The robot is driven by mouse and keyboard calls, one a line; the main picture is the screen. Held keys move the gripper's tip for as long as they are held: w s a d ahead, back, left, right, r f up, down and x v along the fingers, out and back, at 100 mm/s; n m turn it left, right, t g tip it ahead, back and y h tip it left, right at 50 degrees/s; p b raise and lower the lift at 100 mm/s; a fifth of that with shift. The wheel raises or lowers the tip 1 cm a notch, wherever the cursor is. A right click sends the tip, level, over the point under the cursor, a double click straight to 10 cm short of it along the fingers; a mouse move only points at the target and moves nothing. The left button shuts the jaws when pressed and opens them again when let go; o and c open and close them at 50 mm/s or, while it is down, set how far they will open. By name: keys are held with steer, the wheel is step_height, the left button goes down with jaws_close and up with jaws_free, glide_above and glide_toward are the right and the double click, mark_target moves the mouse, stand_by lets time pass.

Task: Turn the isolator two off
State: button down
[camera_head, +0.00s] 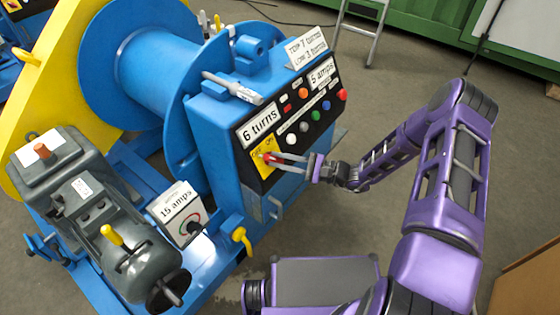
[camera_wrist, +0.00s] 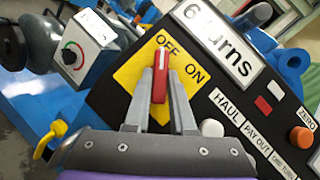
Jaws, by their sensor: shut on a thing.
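The isolator is a red switch handle (camera_head: 268,158) on a yellow plate (camera_head: 264,168) at the lower left of the black control panel. In the wrist view the red handle (camera_wrist: 160,72) has a white mark at its upper end, which lies close to the OFF label; the ON label is to its right. My gripper (camera_head: 277,159) reaches in from the right. In the wrist view its two grey fingers (camera_wrist: 160,98) lie on either side of the handle, shut on it. The handle's lower end is partly hidden between the fingers. No number two shows on the plate.
The black panel (camera_head: 318,122) holds several coloured buttons beside the handle. A "6 turns" sign (camera_head: 258,125) is just above it. A "15 amps" box with a dial (camera_head: 178,211) stands to the left. A grey motor (camera_head: 100,215) and yellow lever (camera_head: 242,238) are nearby.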

steer(key=shift+n+g, duration=0.5)
steer(key=shift+n, duration=0.2)
steer(key=c, duration=0.8)
jaws_free()
steer(key=shift+o, duration=0.2)
steer(key=shift+d, duration=0.1)
steer(key=v, duration=1.7)
steer(key=shift+s+p, duration=0.1)
steer(key=shift+p, duration=0.2)
